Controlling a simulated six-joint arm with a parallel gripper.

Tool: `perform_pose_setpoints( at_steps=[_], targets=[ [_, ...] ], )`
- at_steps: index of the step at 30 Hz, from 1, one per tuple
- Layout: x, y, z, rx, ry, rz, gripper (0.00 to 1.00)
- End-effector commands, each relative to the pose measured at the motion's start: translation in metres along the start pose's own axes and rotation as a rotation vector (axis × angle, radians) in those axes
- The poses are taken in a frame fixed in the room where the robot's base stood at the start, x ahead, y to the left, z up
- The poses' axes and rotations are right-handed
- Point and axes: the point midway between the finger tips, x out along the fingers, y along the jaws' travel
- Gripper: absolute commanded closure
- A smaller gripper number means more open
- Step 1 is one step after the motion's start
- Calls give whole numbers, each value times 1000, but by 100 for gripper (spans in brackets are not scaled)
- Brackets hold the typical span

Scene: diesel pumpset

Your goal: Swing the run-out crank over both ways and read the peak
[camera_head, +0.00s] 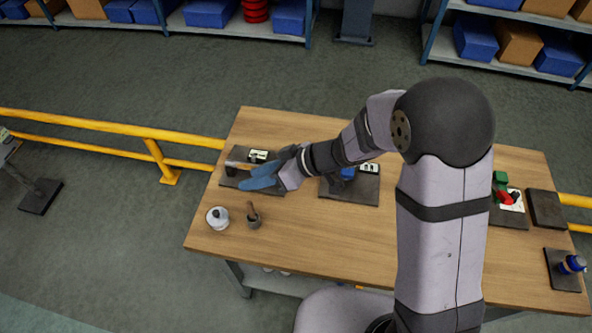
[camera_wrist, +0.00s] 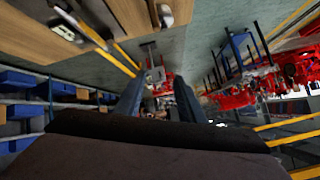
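A dark plate (camera_head: 235,181) at the left of the bench carries a pale tan bar (camera_head: 240,165) and a small white readout (camera_head: 258,156). The bar may be the run-out crank, but I cannot tell for sure. The readout also shows in the wrist view (camera_wrist: 62,31); its figures are too small to read. My gripper (camera_head: 256,180) is over the front of this plate, its blue fingers pointing left and hiding part of it. In the wrist view the two fingers (camera_wrist: 159,98) stand apart with nothing seen between them. I cannot tell whether they touch the bar.
A second plate (camera_head: 350,195) with a blue part and a white readout (camera_head: 369,168) lies under my forearm. A white lidded pot (camera_head: 217,218) and dark cup (camera_head: 254,221) stand front left. A green-and-red device (camera_head: 506,197) is right. Yellow rails (camera_head: 110,125) run behind.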

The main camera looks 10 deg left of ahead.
Motion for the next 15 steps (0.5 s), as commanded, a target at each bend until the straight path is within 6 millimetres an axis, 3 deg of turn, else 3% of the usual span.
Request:
perform_pose_setpoints(
  at_steps=[3, 6, 12, 15],
  targets=[
    [-8, 46, 32, -218, -181, 149, 64],
    [-20, 79, 52, -361, -308, 249, 64],
    [-43, 119, 70, -525, -456, 377, 64],
    [-46, 124, 71, -569, -481, 389, 64]
  ],
)
